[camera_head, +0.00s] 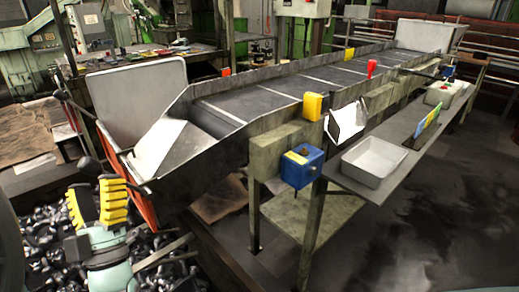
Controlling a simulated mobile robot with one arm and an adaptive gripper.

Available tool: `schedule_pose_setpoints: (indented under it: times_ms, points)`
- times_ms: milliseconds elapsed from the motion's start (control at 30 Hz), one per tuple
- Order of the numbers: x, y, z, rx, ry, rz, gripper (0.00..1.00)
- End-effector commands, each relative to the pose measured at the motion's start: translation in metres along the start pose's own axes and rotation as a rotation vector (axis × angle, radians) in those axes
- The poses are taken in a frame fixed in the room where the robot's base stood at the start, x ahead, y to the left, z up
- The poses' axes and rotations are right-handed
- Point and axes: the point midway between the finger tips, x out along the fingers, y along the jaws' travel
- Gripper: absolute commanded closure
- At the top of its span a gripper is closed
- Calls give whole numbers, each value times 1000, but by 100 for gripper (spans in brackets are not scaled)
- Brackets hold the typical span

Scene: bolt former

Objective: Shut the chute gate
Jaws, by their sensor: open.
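The chute (185,145) is a sloped sheet-metal trough at the left end of the long conveyor. A grey plate (138,98) stands raised at its back left. An orange panel (127,178) hangs at the chute's lower left end, tilted outward; I take it to be the gate, but cannot tell for sure. A dark rounded knob or handle (89,166) shows beside that panel. My gripper (94,192), with yellow finger pads, is at the lower left, pointing up, open. It is just below the dark handle and left of the orange panel; I cannot tell whether they touch.
Many metal bolts (45,215) lie in a heap below my gripper. The conveyor (290,92) runs to the back right. A blue box (302,166) hangs on its near side. A grey tray (374,161) sits on a side shelf. Dark floor at the right is clear.

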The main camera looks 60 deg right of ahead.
Motion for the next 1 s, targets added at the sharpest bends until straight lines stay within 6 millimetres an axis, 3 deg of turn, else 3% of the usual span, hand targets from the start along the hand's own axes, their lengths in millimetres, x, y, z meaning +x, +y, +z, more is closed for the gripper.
schedule_pose_setpoints:
  times_ms: [100, 200, 400, 1000]
  points:
    - [-29, 0, 3, -5, -12, -3, 42]
    - [-45, 1, 2, -6, -7, 0, 42]
    - [-65, 1, 1, -5, -3, 3, 42]
    - [-69, 2, -1, 1, 3, 4, 42]
